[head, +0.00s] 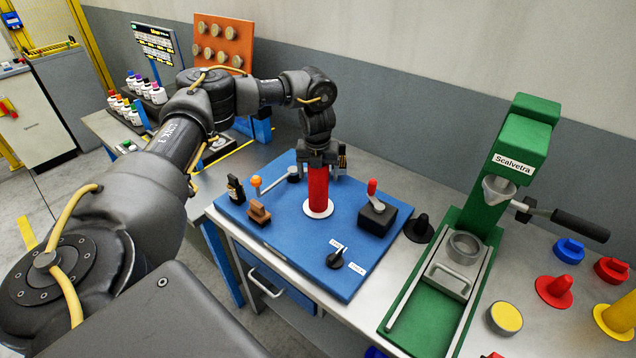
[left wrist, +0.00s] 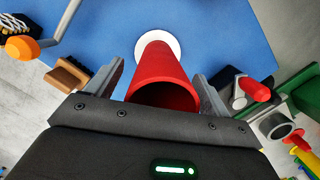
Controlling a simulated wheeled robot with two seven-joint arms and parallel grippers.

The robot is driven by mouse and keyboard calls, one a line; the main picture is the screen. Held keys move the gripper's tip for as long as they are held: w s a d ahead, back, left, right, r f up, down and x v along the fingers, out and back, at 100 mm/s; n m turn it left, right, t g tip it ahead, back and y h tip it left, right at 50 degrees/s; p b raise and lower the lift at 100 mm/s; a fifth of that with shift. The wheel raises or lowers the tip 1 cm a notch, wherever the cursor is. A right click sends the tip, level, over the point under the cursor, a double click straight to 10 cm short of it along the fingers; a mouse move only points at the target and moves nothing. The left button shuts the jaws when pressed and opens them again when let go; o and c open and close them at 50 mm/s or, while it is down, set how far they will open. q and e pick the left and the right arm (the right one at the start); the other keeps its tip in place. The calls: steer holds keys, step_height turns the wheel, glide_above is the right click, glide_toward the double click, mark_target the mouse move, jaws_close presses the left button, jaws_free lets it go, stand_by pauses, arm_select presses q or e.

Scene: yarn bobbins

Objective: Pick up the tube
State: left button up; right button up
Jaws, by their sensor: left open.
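A red tube (head: 318,190) stands upright on a white round base on the blue board (head: 300,265). My left gripper (head: 322,160) is above it, pointing down, with its fingers around the tube's upper part. In the left wrist view the hollow red tube (left wrist: 162,80) lies between the two open fingers of the gripper (left wrist: 160,90). A gap shows at the left finger; whether the right finger touches the tube I cannot tell. The tube's top is partly hidden by the gripper in the head view. My right gripper is not in view.
A green press (head: 515,150) stands to the right, with colored bobbins beyond.

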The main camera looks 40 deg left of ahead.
arm_select(q)
steer(key=shift+d+r, duration=0.1)
steer(key=shift+c, duration=0.9)
steer(key=c, duration=1.2)
step_height(320, 180, up, 10)
steer(key=shift+f+b, duration=0.1)
steer(key=shift+b, duration=0.45)
steer(key=shift+c, duration=0.2)
